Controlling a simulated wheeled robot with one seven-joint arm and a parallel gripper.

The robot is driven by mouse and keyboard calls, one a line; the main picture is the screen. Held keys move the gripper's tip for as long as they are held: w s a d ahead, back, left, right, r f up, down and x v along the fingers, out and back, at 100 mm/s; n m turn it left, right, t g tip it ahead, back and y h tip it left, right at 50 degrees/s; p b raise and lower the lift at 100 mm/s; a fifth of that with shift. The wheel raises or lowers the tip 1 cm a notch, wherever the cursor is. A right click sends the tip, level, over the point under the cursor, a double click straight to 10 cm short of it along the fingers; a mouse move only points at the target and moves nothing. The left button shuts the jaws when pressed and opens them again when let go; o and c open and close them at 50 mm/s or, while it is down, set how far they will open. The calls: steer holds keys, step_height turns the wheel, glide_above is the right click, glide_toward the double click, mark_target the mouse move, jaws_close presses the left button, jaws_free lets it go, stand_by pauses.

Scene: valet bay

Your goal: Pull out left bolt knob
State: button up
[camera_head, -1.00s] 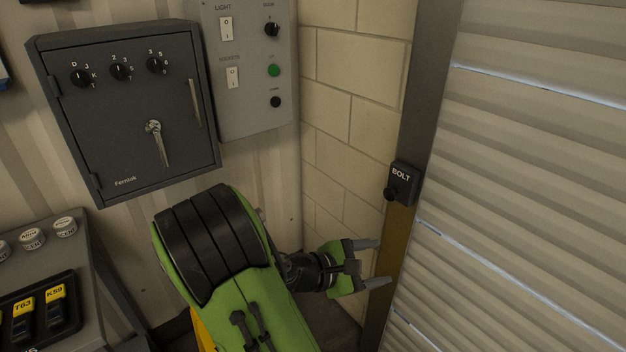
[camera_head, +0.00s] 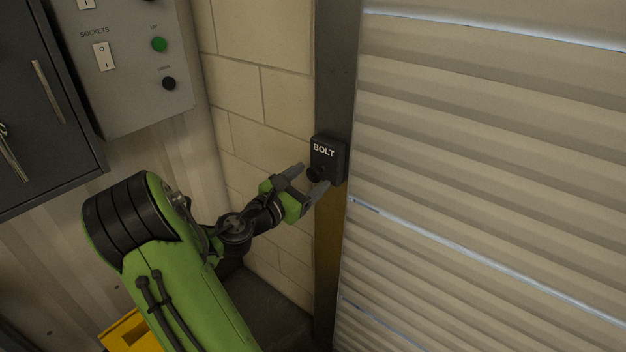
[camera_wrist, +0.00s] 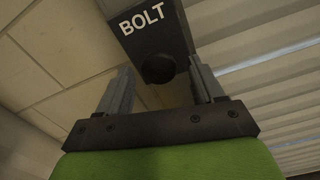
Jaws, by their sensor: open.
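The bolt box (camera_head: 329,150) is a dark block lettered BOLT on the door post. Its round black knob (camera_head: 315,173) sticks out from its lower part. In the wrist view the knob (camera_wrist: 155,68) shows beyond and between the finger ends, below the lettering on the box (camera_wrist: 148,30). My gripper (camera_head: 308,181) is open, with one finger on each side of the knob in the head view. In the wrist view the gripper (camera_wrist: 160,88) is empty. I cannot tell whether a finger touches the knob.
The ribbed shutter (camera_head: 480,170) stands right of the dark post (camera_head: 334,60). A pale block wall (camera_head: 255,110) is to the left. A grey switch panel (camera_head: 130,70) and a dark cabinet (camera_head: 35,110) are farther left.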

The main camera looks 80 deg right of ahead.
steer(key=shift+x, duration=1.25)
